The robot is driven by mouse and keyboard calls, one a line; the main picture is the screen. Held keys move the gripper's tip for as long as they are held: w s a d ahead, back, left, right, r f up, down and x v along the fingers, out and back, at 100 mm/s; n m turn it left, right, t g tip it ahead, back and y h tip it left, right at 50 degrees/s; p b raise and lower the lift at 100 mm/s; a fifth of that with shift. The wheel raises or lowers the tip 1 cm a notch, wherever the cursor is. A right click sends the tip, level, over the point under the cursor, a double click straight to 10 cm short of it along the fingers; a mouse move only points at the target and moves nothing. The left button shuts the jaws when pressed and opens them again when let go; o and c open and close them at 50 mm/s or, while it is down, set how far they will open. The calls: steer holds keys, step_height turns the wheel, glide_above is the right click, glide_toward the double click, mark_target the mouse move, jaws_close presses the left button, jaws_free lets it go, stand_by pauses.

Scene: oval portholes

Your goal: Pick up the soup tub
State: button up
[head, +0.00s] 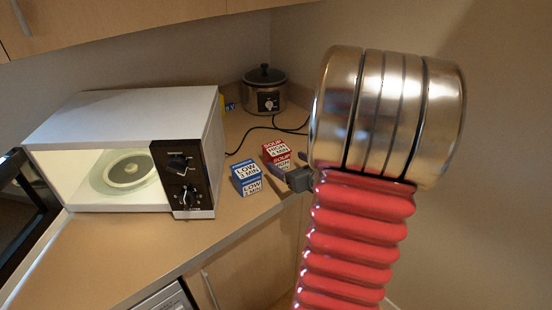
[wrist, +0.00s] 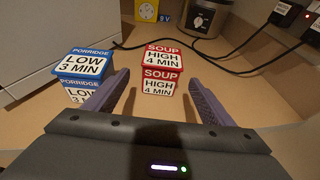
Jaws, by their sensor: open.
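The soup tub (wrist: 161,73) is red and white, marked "SOUP HIGH 4 MIN", and stands upright on the counter. In the head view the soup tub (head: 277,153) is just right of the blue tub, its right side close to my gripper. My gripper (wrist: 158,82) is open in the wrist view, one finger on each side of the soup tub's near face, with nothing held. I cannot tell whether the fingers touch it. In the head view my gripper (head: 296,178) is partly hidden by my red arm.
A blue porridge tub (wrist: 83,72), marked "LOW 3 MIN", stands close left of the soup tub. A microwave (head: 130,150) with its door open is on the left. A slow cooker (head: 265,92) and black cables lie behind. The counter's front edge is near.

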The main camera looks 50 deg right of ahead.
mark_target(281, 159)
steer(key=shift+x, duration=2)
steer(key=shift+f, duration=0.1)
steer(key=shift+x, duration=2.55)
steer(key=shift+c, duration=0.7)
steer(key=c, duration=1.3)
